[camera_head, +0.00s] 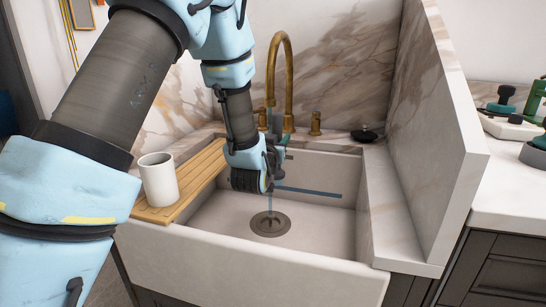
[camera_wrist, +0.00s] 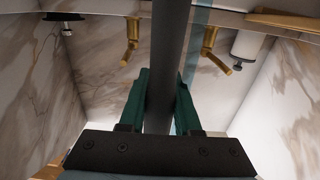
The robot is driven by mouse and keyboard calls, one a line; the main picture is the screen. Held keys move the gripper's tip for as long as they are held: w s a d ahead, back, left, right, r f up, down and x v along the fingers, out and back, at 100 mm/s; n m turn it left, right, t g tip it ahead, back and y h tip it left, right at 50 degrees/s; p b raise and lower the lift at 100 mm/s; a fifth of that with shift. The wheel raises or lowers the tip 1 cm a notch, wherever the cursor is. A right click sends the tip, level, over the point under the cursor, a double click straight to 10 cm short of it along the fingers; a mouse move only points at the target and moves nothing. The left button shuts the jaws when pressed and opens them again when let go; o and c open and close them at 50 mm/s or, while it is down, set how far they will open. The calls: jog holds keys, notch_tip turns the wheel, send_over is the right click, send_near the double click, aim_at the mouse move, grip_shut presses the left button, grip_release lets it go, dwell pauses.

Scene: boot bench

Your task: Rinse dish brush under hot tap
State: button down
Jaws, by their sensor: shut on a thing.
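My gripper (camera_head: 268,172) is over the white sink (camera_head: 330,212), in front of the brass tap (camera_head: 284,62). In the wrist view its green fingers (camera_wrist: 162,100) are shut on a dark grey rod, which appears to be the dish brush handle (camera_wrist: 168,60). In the head view a thin slate-blue bar (camera_head: 312,192) reaches right from the gripper, seemingly the same handle. The brush head is not identifiable. A pale blue see-through water stream (camera_head: 270,208) falls near the gripper to the drain (camera_head: 270,224). I cannot tell whether water touches the brush.
A white mug (camera_head: 158,178) stands on a wooden board (camera_head: 196,176) across the sink's left side. A marble panel (camera_head: 440,140) rises along the right. A small black item (camera_head: 364,135) is on the back ledge. Green and dark items (camera_head: 506,100) are on the right counter.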

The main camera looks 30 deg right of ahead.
jog(key=b+v, duration=0.2)
jog(key=v, duration=0.5)
jog(key=shift+s, duration=0.4)
jog(key=shift+d+r, duration=0.1)
jog(key=shift+d, duration=0.05)
dwell(1.1)
